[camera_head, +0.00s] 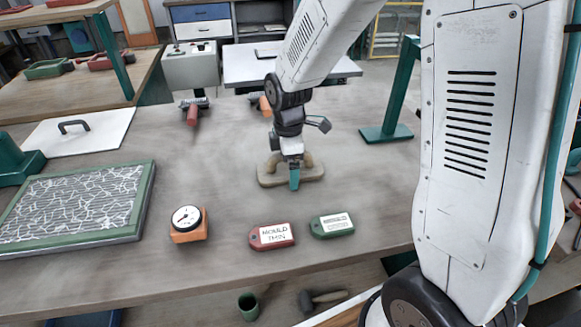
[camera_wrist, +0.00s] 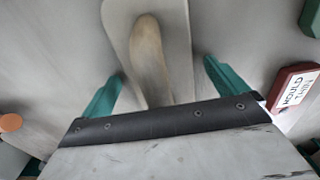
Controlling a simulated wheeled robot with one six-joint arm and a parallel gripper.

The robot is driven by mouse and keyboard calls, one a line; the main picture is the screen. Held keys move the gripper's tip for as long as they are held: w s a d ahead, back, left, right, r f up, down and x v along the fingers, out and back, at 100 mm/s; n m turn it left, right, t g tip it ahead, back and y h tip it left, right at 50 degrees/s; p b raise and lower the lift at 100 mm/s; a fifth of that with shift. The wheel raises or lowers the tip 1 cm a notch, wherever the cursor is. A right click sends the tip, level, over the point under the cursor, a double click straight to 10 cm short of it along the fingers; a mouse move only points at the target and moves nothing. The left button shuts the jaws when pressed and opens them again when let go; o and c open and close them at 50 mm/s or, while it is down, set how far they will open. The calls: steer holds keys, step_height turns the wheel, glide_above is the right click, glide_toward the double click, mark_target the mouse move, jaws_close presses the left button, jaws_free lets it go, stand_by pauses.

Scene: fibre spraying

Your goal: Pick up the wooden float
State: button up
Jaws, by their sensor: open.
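The wooden float (camera_head: 268,179) lies on the workbench near the middle in the head view, a flat rounded board with a raised wooden handle. In the wrist view its board (camera_wrist: 120,22) runs up out of the picture, and its handle (camera_wrist: 150,60) lies between my two fingers. My gripper (camera_head: 294,180) reaches down over the float in the head view and hides part of it. In the wrist view my gripper (camera_wrist: 163,80) is open, with one teal finger on each side of the handle and a gap to it on both sides.
A dial gauge (camera_head: 187,221), a red tag (camera_head: 271,236) and a green tag (camera_head: 332,225) sit along the bench's front. A green-framed panel (camera_head: 75,205) lies at left. A teal stand (camera_head: 387,132) rises at right behind. Rollers (camera_head: 193,112) lie at the back.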

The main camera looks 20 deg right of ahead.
steer(key=c, duration=1.1)
steer(key=shift+c, duration=0.2)
steer(key=shift+r, duration=0.2)
